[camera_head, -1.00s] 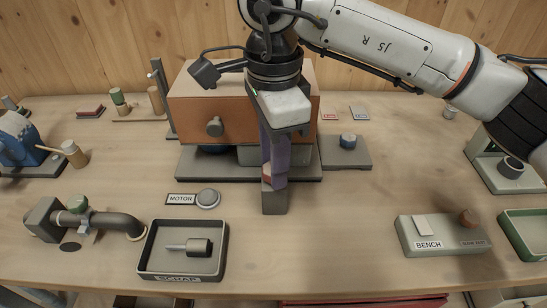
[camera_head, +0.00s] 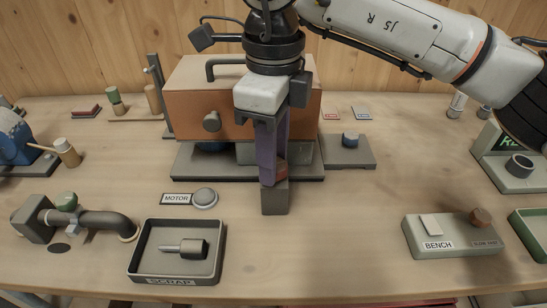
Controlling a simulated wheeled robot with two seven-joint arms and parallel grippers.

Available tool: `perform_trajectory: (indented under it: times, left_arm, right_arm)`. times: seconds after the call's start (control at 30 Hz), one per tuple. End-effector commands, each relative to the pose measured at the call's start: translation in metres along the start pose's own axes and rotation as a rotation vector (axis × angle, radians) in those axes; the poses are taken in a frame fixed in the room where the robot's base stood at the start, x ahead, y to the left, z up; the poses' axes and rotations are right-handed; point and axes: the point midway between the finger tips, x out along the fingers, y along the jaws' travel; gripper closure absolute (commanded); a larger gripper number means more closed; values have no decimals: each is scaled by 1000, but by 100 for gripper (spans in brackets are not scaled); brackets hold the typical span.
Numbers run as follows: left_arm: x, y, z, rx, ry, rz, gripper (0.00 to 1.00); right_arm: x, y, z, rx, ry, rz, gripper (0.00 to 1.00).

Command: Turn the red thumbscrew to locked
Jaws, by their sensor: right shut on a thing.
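The red thumbscrew (camera_head: 281,172) sits on top of a small dark grey block (camera_head: 275,199) that stands on the bench in front of the orange mixer housing (camera_head: 186,109). My right gripper (camera_head: 270,172) points down from above and is shut on the thumbscrew. Its purple fingers cover the thumbscrew's left part, so its marking or turn angle cannot be read. My left gripper does not show.
A scrap tray (camera_head: 135,266) with a grey part stands at the front left. The bench right of the block is clear.

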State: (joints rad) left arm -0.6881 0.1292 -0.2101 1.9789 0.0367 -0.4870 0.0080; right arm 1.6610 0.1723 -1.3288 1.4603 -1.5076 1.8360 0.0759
Motion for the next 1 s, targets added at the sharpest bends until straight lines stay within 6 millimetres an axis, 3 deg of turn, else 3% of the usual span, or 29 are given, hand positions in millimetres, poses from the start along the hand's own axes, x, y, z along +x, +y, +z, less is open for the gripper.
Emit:
perform_trajectory:
  times: [0.3, 0.87, 0.9, 1.0]
  left_arm:
    - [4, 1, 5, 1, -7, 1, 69]
    - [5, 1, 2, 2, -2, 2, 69]
    - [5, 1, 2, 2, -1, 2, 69]
    - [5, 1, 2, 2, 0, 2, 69]
  right_arm:
    - [-1, -1, 0, 135, -2, -2, 89]
    - [-2, -1, 0, 165, -2, -3, 89]
    - [-2, -1, 0, 165, -2, -3, 62]
    - [-1, -1, 0, 165, -2, -2, 48]
